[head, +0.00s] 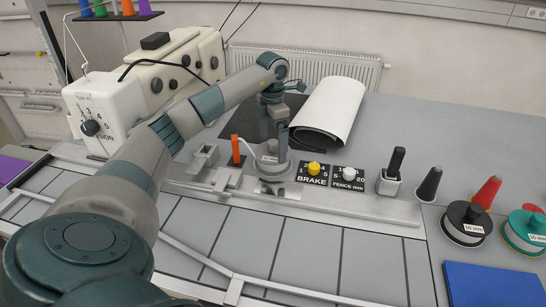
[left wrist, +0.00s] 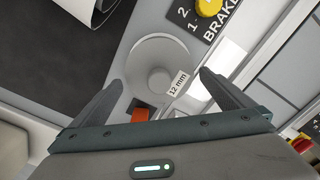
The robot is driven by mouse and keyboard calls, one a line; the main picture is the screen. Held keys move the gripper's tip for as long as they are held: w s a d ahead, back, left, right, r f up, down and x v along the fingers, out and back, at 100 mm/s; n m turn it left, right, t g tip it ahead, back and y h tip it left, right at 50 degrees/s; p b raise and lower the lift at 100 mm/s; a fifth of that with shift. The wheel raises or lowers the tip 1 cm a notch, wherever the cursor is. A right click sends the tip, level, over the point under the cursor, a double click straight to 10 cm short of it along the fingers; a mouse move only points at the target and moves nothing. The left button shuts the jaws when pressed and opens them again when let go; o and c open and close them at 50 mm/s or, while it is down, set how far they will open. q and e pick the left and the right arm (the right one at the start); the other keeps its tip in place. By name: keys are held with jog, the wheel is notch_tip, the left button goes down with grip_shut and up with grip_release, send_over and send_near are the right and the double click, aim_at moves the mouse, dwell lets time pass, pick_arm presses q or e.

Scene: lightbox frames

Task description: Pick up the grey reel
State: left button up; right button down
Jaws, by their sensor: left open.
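The grey reel (head: 273,169) with a "12 mm" label sits on the metal plate of the machine, just left of the brake dial. In the left wrist view the grey reel (left wrist: 152,58) shows as a round disc with a raised hub. My left gripper (head: 273,139) points down over the reel, with its fingers open. In the left wrist view the left gripper (left wrist: 160,82) has one finger on each side of the reel's near part, with nothing held. Whether the fingers touch the reel cannot be told. My right gripper is not in view.
An orange upright piece (head: 236,149) stands close left of the reel. The brake dial (head: 313,169) and fence dial (head: 348,174) are to its right. A white roll (head: 335,105) lies behind. A black reel (head: 466,223) and a green reel (head: 524,232) are at the right.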

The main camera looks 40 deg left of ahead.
aim_at(274, 153)
pick_arm(q)
jog(key=shift+f+p, duration=0.55)
jog(key=shift+p, duration=0.1)
notch_tip(274, 153, down, 3)
jog(key=shift+w+r+p, duration=0.1)
jog(key=shift+p, duration=0.75)
jog(key=shift+f, duration=0.65)
jog(key=shift+w, duration=0.1)
jog(key=c, duration=1)
jog(key=shift+r, duration=0.2)
